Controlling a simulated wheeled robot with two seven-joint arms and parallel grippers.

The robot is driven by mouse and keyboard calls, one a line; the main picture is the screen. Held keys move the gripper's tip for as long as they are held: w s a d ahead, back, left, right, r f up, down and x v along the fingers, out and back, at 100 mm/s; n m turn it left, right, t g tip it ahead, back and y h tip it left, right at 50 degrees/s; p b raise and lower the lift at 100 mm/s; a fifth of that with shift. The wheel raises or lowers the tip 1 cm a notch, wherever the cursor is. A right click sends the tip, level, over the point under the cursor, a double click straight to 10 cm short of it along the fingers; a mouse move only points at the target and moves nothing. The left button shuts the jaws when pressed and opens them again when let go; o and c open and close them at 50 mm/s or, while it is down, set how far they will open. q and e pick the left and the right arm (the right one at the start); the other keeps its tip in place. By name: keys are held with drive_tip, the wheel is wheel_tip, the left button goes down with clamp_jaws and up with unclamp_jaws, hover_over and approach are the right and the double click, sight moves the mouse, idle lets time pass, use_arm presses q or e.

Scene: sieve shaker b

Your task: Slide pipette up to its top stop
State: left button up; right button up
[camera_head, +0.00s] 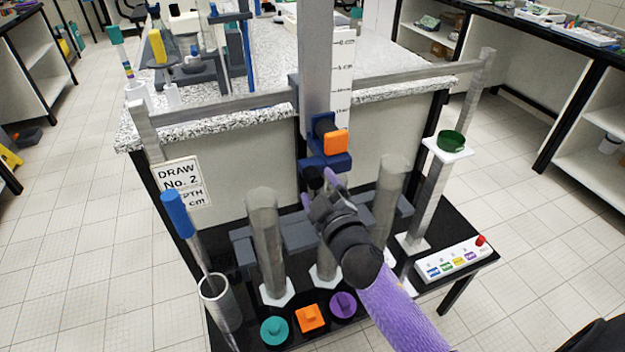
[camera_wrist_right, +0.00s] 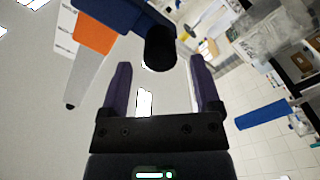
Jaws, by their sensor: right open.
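A blue carriage (camera_head: 326,162) with an orange block (camera_head: 335,142) sits low on a grey upright column (camera_head: 317,60) beside a scale card (camera_head: 342,75). I take this carriage to be the pipette's slide; a separate pipette body is not clear. A dark stub (camera_head: 313,176) sticks out under the carriage. My right gripper (camera_head: 320,190) is open just below and in front of the carriage. In the right wrist view, the stub (camera_wrist_right: 160,48) stands just beyond the open fingertips (camera_wrist_right: 160,72), with the carriage (camera_wrist_right: 125,12) and orange block (camera_wrist_right: 95,33) at upper left. Nothing is between the fingers.
Grey cylinders (camera_head: 266,240) stand on the black base, with teal (camera_head: 274,330), orange (camera_head: 310,318) and purple (camera_head: 343,304) knobs in front. A blue-handled rod (camera_head: 177,214) leans in a tube at left. A button panel (camera_head: 452,260) and green cup (camera_head: 452,142) are at right.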

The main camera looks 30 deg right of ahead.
sight(315, 183)
drive_tip(key=shift+w+d, duration=0.15)
drive_tip(key=shift+w, duration=1.65)
clamp_jaws()
